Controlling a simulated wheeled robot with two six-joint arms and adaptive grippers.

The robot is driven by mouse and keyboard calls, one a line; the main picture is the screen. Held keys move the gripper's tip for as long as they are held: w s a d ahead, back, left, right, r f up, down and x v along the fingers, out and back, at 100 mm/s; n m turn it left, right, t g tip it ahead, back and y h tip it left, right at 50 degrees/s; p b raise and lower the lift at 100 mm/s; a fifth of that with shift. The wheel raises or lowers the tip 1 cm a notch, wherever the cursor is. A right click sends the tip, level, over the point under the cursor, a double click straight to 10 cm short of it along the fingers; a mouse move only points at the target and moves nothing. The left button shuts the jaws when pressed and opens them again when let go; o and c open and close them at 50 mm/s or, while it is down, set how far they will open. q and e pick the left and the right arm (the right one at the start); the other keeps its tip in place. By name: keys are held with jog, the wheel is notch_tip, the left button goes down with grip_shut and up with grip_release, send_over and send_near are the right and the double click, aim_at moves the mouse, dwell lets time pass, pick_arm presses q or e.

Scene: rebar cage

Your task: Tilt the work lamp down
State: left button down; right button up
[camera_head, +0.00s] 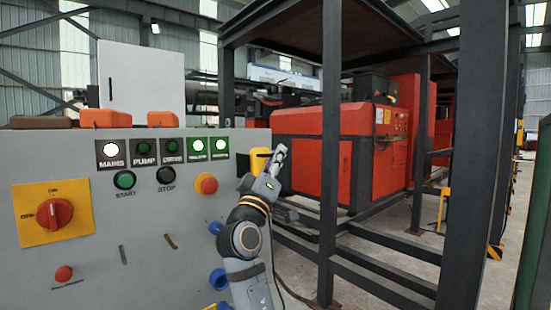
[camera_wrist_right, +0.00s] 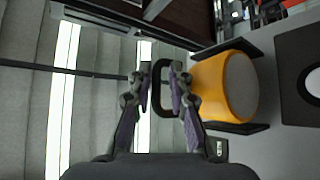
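The work lamp (camera_head: 259,161) shows as a small yellow body at the right edge of the grey control panel, partly hidden behind my right gripper (camera_head: 279,158). In the right wrist view the lamp (camera_wrist_right: 222,86) is a yellow-orange cylinder with a grey end face, just right of the fingers. A dark looped handle (camera_wrist_right: 172,43) extends from it towards the gripper. My right gripper (camera_wrist_right: 161,78) is open, with a gap between its fingertips. The loop's outer bar lies between or just beyond the fingertips; I cannot tell if they touch. My left gripper is out of view.
The control panel (camera_head: 165,235) fills the left, with a yellow-red rotary switch (camera_head: 52,213), several buttons and blue sockets. Dark steel posts (camera_head: 331,150) and low rails stand close on the right, before a red machine (camera_head: 305,150). A cable hangs near my right arm.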

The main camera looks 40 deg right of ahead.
jog(key=shift+s+a, duration=0.1)
jog(key=v, duration=0.7)
jog(key=shift+a+f, duration=0.1)
dwell(0.4)
